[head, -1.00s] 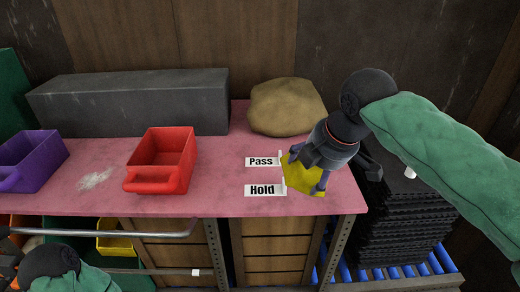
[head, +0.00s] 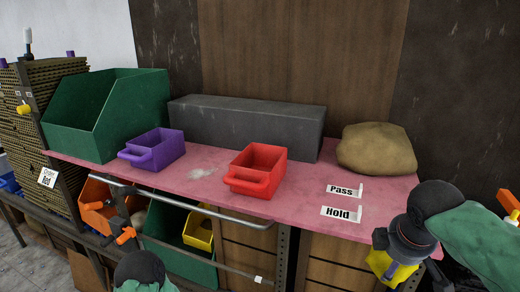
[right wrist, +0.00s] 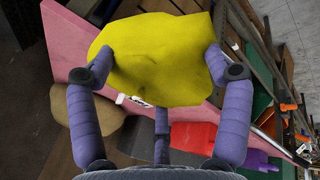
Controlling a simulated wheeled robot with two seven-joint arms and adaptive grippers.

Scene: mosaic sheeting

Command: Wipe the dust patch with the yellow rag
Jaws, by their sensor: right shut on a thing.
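The yellow rag (head: 385,266) is in my right gripper (head: 388,262), low at the right of the head view, in front of the table's right front corner. In the right wrist view the rag (right wrist: 150,60) is spread wide between the purple fingers, clear of the tabletop. The dust patch (head: 201,173) is a pale grey smudge on the pink table, between the purple and red bins. The rag is far to the right of it.
The purple bin (head: 155,149) and red bin (head: 257,170) flank the dust patch. A grey block (head: 245,124) and brown sack (head: 377,148) stand behind. A metal rail (head: 200,210) runs along the front.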

